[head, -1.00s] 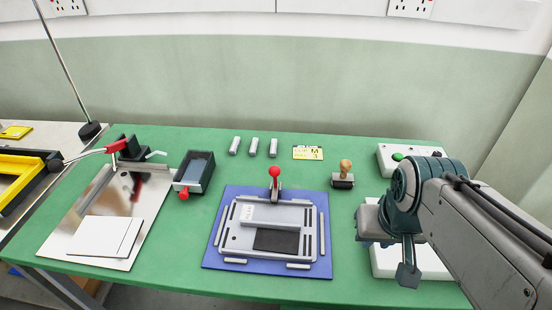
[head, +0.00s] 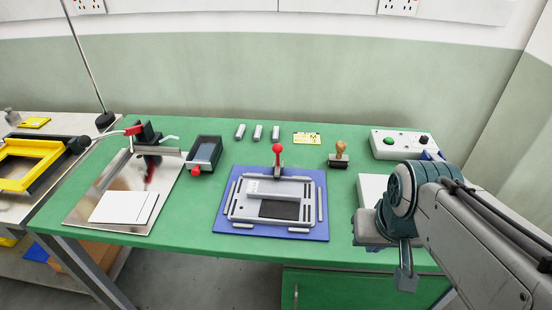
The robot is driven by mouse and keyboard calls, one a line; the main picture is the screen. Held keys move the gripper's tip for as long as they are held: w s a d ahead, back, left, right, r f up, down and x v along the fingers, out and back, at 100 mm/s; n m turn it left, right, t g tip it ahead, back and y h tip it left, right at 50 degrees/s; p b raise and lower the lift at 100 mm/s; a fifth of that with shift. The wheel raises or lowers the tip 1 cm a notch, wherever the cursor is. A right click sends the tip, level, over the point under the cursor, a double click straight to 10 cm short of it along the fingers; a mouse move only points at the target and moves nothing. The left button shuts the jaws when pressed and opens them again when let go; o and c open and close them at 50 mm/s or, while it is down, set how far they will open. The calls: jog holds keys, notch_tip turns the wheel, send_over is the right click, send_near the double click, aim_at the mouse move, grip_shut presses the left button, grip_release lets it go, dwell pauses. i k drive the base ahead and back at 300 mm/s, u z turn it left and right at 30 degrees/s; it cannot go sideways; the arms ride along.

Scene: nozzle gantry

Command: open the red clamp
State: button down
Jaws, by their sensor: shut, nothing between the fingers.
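A red handle (head: 134,130) sits on a black bracket (head: 148,132) at the back of a shiny metal plate (head: 170,188) on the left. A lever with a red ball (head: 278,149) stands upright at the back of a grey frame (head: 247,213) on a blue board (head: 313,229). My gripper (head: 405,281) hangs at the right, pointing down near the bench's front edge. It is shut, empty and well apart from both.
The green bench (head: 208,232) also bears a black box with a red knob (head: 204,154), several grey blocks (head: 258,132), a yellow card (head: 306,139), a wooden-handled stamp (head: 339,157) and a button box (head: 405,144). A yellow frame (head: 22,166) is at the far left. Grey floor shows in front.

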aim_at(277, 148)
jog(key=z, duration=2)
jog(key=k, duration=1.05)
jog(key=u, duration=1.55)
jog(key=i, duration=1)
jog(key=u, duration=0.05)
